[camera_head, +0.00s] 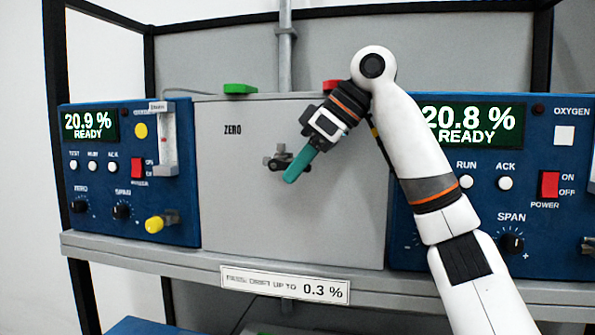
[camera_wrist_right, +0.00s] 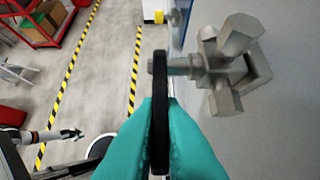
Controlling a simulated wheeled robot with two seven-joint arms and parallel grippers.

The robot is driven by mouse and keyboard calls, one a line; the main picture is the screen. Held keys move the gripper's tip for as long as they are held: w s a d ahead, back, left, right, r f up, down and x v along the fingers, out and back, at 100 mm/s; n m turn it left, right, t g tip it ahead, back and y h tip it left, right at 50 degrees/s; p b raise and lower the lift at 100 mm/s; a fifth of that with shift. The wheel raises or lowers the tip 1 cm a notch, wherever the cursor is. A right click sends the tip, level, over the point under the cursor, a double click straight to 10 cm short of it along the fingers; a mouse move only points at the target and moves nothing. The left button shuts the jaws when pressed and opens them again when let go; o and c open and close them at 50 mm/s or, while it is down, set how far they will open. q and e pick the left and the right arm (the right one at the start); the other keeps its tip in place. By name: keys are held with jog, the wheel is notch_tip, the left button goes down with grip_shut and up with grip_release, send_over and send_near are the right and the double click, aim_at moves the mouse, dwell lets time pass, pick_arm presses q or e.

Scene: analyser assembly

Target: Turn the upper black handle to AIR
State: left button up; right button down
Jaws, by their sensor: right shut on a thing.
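The black handle (camera_wrist_right: 161,78) shows edge-on in the right wrist view as a thin dark bar, upright in the picture. The teal fingers of my right gripper (camera_wrist_right: 160,140) are shut on its lower part, one on each side. A metal stem joins the handle to the grey valve body (camera_wrist_right: 225,68). In the head view the valve (camera_head: 277,158) sits on the grey panel (camera_head: 225,200) below the ZERO label. My right gripper (camera_head: 298,167) is at the valve's right side there, and its fingers hide most of the handle. No AIR mark is readable. My left gripper is not seen.
Blue analysers flank the panel: left (camera_head: 95,185) reads 20.9 %, right (camera_head: 570,240) reads 20.8 %, both READY. A yellow knob (camera_head: 155,224) sticks out at left. The shelf edge (camera_head: 200,262) runs below. Green (camera_head: 240,89) and red pieces (camera_head: 332,86) top the panel.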

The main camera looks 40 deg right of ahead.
jog(key=shift+g, duration=0.3)
dwell(0.4)
jog(key=c, duration=1.5)
grip_release()
jog(key=shift+w, duration=0.1)
jog(key=shift+c, duration=0.2)
jog(key=shift+r, duration=0.15)
jog(key=shift+s+d+r, duration=0.1)
jog(key=shift+s+r, duration=0.1)
jog(key=shift+r, duration=0.05)
jog(key=shift+v, duration=1.1)
jog(key=s+d, duration=0.2)
jog(key=s, duration=0.1)
jog(key=s+d, duration=0.5)
jog(key=s, duration=0.1)
jog(key=shift+d, duration=0.3)
jog(key=shift+s+d, duration=0.1)
jog(key=shift+f, duration=0.1)
